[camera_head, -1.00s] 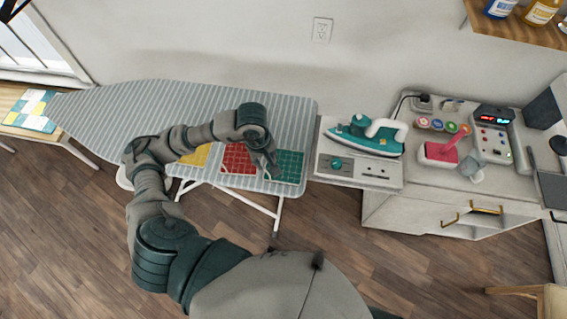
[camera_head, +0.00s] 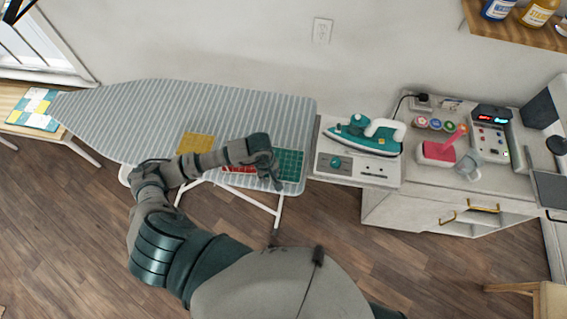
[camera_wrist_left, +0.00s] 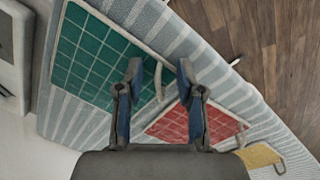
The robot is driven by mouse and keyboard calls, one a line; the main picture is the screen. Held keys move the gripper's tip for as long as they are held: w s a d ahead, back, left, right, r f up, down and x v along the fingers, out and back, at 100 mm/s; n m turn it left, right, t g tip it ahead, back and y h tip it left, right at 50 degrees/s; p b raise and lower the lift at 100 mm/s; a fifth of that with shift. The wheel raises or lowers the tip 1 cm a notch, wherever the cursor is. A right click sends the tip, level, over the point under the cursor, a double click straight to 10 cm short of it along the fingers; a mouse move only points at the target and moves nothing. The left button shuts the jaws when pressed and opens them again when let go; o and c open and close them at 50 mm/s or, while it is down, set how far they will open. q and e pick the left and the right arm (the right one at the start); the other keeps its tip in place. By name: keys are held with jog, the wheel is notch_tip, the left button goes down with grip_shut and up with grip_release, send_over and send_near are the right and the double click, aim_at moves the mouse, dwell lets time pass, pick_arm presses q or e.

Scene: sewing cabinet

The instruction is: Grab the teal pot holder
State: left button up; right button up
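The teal pot holder (camera_head: 291,165) lies flat at the right end of the striped ironing board (camera_head: 150,105). In the left wrist view the teal pot holder (camera_wrist_left: 90,60) fills the upper left, with a pale loop at its lower corner. My left gripper (camera_head: 277,184) is at the pot holder's front left edge, above the board's front edge. In the wrist view its fingers (camera_wrist_left: 160,70) are apart. The loop shows between them, below the fingertips; I cannot tell whether they touch it. My right gripper is out of view.
A red pot holder (camera_wrist_left: 195,125) lies beside the teal one, partly hidden by my arm in the head view. A yellow one (camera_head: 195,143) lies further left. A teal iron (camera_head: 362,138) stands on a panel right of the board.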

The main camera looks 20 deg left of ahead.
pick_arm(q)
jog(key=shift+d, duration=0.15)
grip_shut()
jog(key=shift+r, duration=0.2)
